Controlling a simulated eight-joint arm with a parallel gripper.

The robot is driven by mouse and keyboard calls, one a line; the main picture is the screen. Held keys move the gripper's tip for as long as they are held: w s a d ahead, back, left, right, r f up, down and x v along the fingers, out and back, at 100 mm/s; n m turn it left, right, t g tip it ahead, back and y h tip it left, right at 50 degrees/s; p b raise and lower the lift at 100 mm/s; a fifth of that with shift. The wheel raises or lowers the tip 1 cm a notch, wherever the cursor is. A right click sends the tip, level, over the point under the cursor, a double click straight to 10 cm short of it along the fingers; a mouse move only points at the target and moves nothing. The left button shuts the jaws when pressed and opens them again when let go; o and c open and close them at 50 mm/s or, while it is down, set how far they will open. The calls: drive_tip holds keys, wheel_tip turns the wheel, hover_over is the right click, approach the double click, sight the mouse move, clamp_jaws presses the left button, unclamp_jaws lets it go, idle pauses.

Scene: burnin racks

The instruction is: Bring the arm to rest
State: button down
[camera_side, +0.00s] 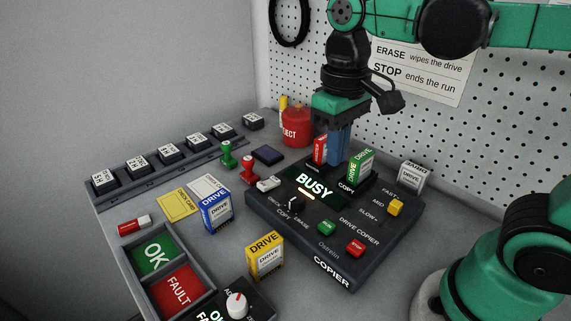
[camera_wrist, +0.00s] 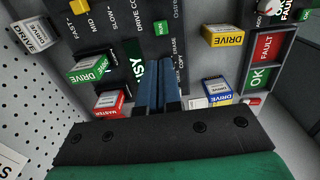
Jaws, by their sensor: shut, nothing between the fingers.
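My gripper (camera_side: 338,150) is above the back part of the drive copier (camera_side: 290,232), fingers pointing down. Its blue fingers are together and hold nothing; they also show in the wrist view (camera_wrist: 158,70). The copier's display reads BUSY (camera_side: 314,186). A red drive (camera_side: 320,148) and a green drive (camera_side: 360,164) stand upright in the copier, on either side of my fingers in the side view. In the wrist view the red one is labelled MASTER (camera_wrist: 108,102). Whether my fingertips touch the copier is hidden.
A blue drive (camera_side: 216,212), a yellow drive (camera_side: 265,254) and a white drive (camera_side: 413,176) stand around the copier. OK and FAULT trays (camera_side: 188,235) are front left. A rack (camera_side: 160,165) lines the left edge.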

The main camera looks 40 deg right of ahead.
drive_tip(key=shift+w+d+f+t, duration=0.4)
drive_tip(key=shift+f+t, duration=0.3)
drive_tip(key=shift+t, duration=0.55)
drive_tip(key=shift+w+d+f+t, duration=0.35)
drive_tip(key=shift+f+t, duration=0.3)
drive_tip(key=shift+t, duration=0.55)
drive_tip(key=shift+w+d+f+t, duration=0.4)
drive_tip(key=shift+f+t, duration=0.3)
drive_tip(key=shift+t, duration=0.55)
drive_tip(key=shift+s, duration=0.1)
idle(3.4)
